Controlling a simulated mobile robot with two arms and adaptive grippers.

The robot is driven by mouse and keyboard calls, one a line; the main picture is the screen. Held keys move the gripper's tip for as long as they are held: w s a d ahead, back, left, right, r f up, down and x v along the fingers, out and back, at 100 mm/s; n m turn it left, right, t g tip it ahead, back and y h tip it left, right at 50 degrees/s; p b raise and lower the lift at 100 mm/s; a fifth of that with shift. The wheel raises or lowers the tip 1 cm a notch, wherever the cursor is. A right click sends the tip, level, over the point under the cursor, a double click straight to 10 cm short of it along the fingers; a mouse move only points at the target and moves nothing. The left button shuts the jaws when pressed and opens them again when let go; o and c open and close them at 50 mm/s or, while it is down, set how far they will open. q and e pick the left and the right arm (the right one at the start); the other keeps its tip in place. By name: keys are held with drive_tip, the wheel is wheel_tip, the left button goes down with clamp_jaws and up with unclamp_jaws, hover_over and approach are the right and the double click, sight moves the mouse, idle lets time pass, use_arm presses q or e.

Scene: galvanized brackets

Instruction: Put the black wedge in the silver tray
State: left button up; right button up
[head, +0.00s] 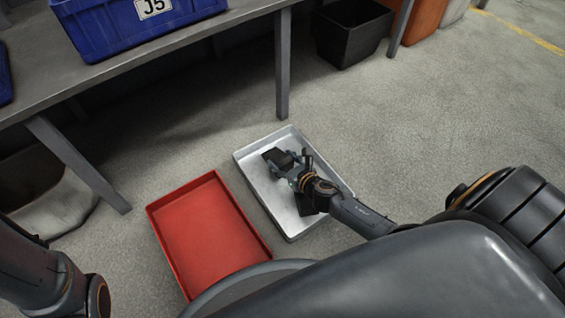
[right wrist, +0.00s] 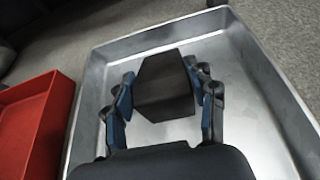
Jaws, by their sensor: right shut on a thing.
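The black wedge (head: 277,157) is between the fingers of my right gripper (head: 287,166), which is shut on it. The wedge also shows in the right wrist view (right wrist: 166,84), with the blue-grey fingers (right wrist: 165,95) on both its sides. The wedge is over the inside of the silver tray (head: 266,204), toward its far end. The tray's metal floor and walls surround it in the right wrist view (right wrist: 88,100). I cannot tell whether the wedge touches the tray floor. My left gripper is out of view; only part of the left arm shows.
A red tray (head: 207,229) lies on the floor just left of the silver tray. A grey table with a leg (head: 283,66) stands behind, bearing a blue bin (head: 105,28). A black bin (head: 352,38) stands at the back. The floor to the right is clear.

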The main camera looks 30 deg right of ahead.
drive_tip(key=shift+r, duration=0.1)
drive_tip(key=o, duration=1.6)
drive_tip(key=shift+f, duration=0.2)
drive_tip(key=shift+r, duration=0.1)
drive_tip(key=shift+s+r, duration=0.15)
drive_tip(key=p+v, duration=0.3)
drive_tip(key=v, duration=0.7)
drive_tip(key=shift+s+r, duration=0.1)
drive_tip(key=shift+s, duration=0.25)
drive_tip(key=shift+s+r+p, duration=0.15)
drive_tip(key=shift+s+p, duration=0.15)
drive_tip(key=shift+s, duration=0.2)
